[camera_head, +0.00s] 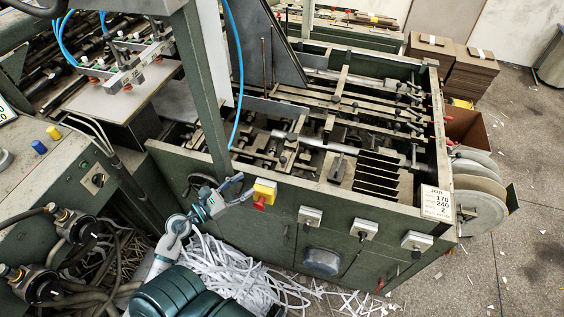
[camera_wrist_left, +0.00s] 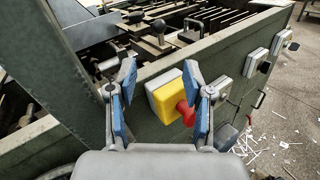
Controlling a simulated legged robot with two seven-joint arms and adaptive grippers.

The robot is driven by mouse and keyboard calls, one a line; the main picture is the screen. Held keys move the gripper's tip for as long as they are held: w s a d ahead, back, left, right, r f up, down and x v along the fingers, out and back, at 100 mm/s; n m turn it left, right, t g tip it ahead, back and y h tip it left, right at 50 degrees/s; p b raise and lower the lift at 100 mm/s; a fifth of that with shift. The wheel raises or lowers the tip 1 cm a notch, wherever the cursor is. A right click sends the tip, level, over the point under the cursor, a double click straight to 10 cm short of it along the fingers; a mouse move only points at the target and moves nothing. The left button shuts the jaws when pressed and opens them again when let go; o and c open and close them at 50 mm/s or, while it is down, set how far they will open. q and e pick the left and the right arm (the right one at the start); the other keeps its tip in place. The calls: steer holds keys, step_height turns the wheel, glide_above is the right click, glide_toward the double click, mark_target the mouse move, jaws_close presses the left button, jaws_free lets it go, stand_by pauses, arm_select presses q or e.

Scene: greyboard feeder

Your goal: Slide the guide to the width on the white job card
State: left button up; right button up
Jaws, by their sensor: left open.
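The white job card (camera_head: 437,202) is on the near right corner of the green feeder; it reads JOB, 170, 240 and 2. Inside the open feeder are bars, knobbed clamps and a black-knobbed part (camera_head: 291,138); I cannot tell for sure which is the guide. A black knob on a block (camera_wrist_left: 159,27) shows beyond the feeder's edge in the left wrist view. My left gripper (camera_head: 240,187) is open and empty, outside the feeder's front wall. In the left wrist view its fingers (camera_wrist_left: 165,95) stand either side of the yellow box. My right gripper is out of view.
A yellow box with a red knob (camera_head: 264,193) sits on the feeder's front wall, close to the left gripper. Several switch boxes (camera_head: 309,217) line that wall. A green post (camera_head: 205,95) rises left of the gripper. Paper strips (camera_head: 232,275) lie below.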

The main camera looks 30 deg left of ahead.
mark_target(283, 160)
arm_select(q)
steer(key=x, duration=0.1)
steer(key=p+x, duration=0.1)
steer(key=x, duration=0.2)
steer(key=shift+r, duration=0.35)
steer(key=p+x, duration=0.1)
steer(key=x, duration=0.3)
steer(key=p+x, duration=0.1)
steer(key=x, duration=0.3)
steer(key=p+x, duration=0.1)
steer(key=x, duration=0.2)
steer(key=shift+w+d+f, duration=0.15)
steer(key=shift+w+f, duration=0.2)
steer(key=shift+w, duration=0.05)
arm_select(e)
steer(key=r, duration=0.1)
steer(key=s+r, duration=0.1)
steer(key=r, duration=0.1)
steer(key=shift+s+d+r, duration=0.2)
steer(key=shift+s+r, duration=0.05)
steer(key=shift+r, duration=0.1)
arm_select(q)
jaws_close()
